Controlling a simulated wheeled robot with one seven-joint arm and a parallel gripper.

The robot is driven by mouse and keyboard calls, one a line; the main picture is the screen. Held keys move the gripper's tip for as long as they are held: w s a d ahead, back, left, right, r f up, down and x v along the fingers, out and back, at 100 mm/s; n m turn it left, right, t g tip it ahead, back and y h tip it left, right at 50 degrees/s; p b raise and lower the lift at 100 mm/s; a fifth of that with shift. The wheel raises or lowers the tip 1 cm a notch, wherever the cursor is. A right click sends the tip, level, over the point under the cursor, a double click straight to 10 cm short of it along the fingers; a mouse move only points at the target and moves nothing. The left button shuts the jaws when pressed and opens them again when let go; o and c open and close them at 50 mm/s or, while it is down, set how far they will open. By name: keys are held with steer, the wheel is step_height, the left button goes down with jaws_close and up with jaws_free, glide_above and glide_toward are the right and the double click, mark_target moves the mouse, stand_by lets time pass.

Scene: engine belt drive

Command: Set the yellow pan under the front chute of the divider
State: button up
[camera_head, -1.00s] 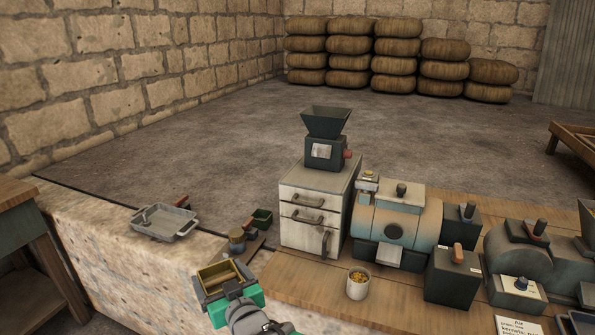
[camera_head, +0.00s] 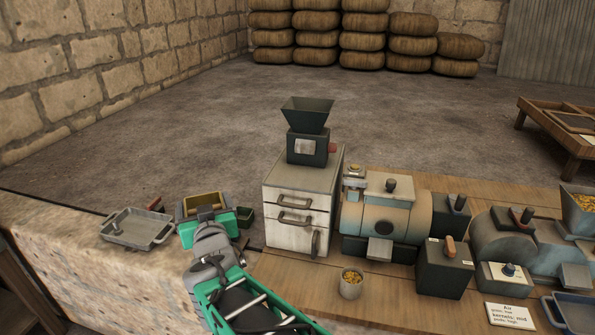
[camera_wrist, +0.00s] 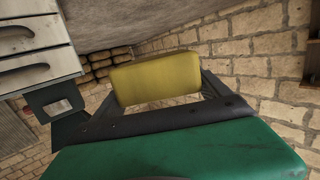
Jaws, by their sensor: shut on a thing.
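The yellow pan (camera_head: 206,200) is in my gripper (camera_head: 207,213), over the stone ledge at left and beside the grey tray. In the wrist view the pan (camera_wrist: 157,80) shows its yellow side between the dark fingers of my gripper (camera_wrist: 160,98). The pan looks empty from above, though part of it is hidden by my gripper. A drum machine (camera_head: 390,215) with a small grey chute (camera_head: 379,249) at its front stands on the wooden bench. A dark box with an orange lever (camera_head: 444,268) stands to its right. I cannot tell which of these is the divider.
A cup of kernels (camera_head: 351,284) sits at the bench front. A labelled card (camera_head: 509,316) lies at right.

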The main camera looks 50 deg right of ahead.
steer(key=s+d+r+m+g+h+p, duration=0.3)
steer(key=s+d+r+m+g+h, duration=0.4)
steer(key=s+d+r, duration=0.8)
steer(key=p, duration=0.2)
glide_above(300, 178)
step_height(300, 178, down, 11)
steer(key=shift+f, duration=0.1)
step_height(300, 178, down, 3)
steer(key=shift+r, duration=0.15)
steer(key=shift+f, duration=0.3)
steer(key=o, duration=1.3)
